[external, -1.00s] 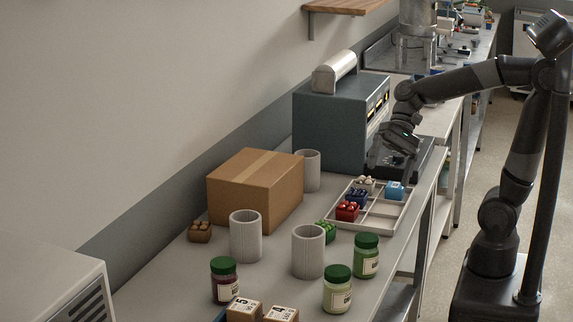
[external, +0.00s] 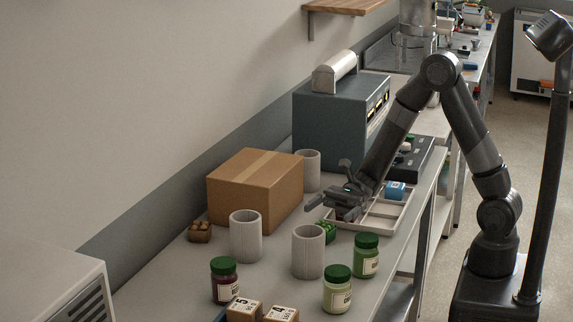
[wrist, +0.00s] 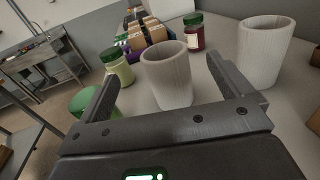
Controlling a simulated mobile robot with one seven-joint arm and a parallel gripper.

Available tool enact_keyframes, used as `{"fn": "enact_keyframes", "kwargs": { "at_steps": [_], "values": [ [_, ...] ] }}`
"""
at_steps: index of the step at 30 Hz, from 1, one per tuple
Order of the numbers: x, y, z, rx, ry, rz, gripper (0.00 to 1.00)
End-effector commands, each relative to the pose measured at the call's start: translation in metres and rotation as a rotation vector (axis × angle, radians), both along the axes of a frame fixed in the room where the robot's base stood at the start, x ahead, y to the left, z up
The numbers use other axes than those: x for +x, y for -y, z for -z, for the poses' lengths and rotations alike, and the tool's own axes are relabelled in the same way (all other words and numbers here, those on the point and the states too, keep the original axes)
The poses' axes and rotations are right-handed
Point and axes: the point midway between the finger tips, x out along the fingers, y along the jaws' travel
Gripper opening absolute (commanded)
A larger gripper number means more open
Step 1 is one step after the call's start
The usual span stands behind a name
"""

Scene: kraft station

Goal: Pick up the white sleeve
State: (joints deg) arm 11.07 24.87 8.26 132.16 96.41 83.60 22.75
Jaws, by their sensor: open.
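Three white ribbed sleeves stand upright on the bench. My gripper (external: 326,184) is open above the tray's near end, behind the front sleeve. In the wrist view, the front sleeve (wrist: 168,78) shows beyond and between the open fingers of my gripper (wrist: 160,68), apart from them. The left sleeve (wrist: 266,52) is to the right of the fingers there.
Green-lidded jars (external: 366,256) stand close to the front sleeve. A cardboard box (external: 256,190) is left of my gripper. A partitioned tray (external: 389,222) lies under my arm, with a blue block (external: 395,190) in it. Labelled boxes (external: 244,310) are at the near end.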

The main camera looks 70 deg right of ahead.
Motion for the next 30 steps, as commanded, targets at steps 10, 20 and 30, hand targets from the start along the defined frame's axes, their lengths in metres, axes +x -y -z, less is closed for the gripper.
{"fn": "enact_keyframes", "kwargs": {
  "at_steps": [10,20,30],
  "values": [
    [0.004,-0.022,0.026,-0.002,0.004,-0.005,0.96],
    [0.012,-0.056,0.025,-0.001,0.003,-0.002,0.96],
    [0.021,-0.097,0.021,-0.002,0.003,-0.004,0.96]
  ]
}}
